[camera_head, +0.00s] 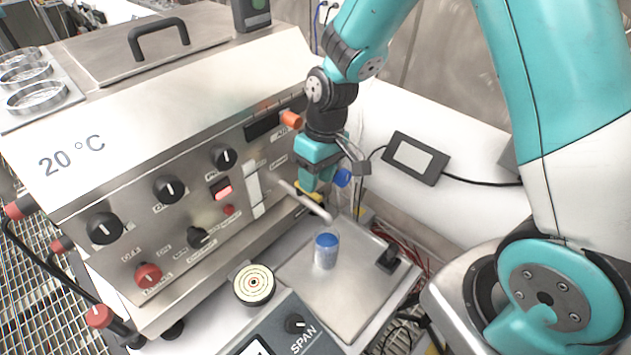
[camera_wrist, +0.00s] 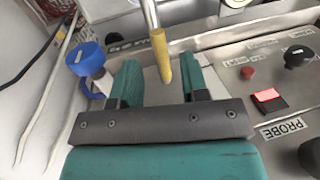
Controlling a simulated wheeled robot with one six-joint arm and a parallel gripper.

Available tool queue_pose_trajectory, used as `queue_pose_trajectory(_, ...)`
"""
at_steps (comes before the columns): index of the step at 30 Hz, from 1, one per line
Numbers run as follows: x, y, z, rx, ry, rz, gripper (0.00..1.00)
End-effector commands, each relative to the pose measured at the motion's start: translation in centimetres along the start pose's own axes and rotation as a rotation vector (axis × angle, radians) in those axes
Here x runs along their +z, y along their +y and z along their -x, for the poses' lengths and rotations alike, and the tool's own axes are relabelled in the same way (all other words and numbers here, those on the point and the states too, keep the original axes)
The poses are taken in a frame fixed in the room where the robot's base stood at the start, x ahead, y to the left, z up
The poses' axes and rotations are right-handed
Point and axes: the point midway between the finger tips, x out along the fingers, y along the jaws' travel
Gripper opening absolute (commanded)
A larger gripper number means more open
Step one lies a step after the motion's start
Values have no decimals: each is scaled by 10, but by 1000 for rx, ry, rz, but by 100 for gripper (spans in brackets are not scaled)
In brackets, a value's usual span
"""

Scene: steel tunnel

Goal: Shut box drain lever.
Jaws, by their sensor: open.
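The steel box (camera_head: 150,215) marked "20 °C" stands at the left, with knobs and switches on its sloped front. My gripper (camera_head: 315,185) points down at the right end of that front. In the wrist view my gripper (camera_wrist: 160,78) is open, with a yellow lever (camera_wrist: 161,58) between its two teal fingers; contact cannot be told. I take this yellow part as the drain lever; its pivot is hidden. A blue round knob (camera_wrist: 85,58) is left of the fingers, and shows beside my gripper in the head view (camera_head: 343,177). A metal spout (camera_head: 308,203) juts out below my gripper.
A blue-topped container (camera_head: 326,250) stands on a steel plate (camera_head: 350,295) below the spout. A round target-patterned disc (camera_head: 254,284) and a "SPAN" panel (camera_head: 295,330) are in front. A dark-framed display (camera_head: 416,158) with a cable lies on the white surface at right.

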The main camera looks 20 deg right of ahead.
Motion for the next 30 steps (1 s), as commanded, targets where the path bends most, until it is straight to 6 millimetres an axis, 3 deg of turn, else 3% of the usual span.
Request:
queue_pose_trajectory(6, 0, 0, -24, -1, -1, 0, 41)
queue_pose_trajectory(16, 0, 0, -28, 0, 1, 1, 41)
queue_pose_trajectory(17, 0, 0, -28, 0, 1, 0, 39)
queue_pose_trajectory(22, 0, 0, -28, 0, 1, 0, 0)
queue_pose_trajectory(30, 0, 0, -28, 0, 3, -11, 0)
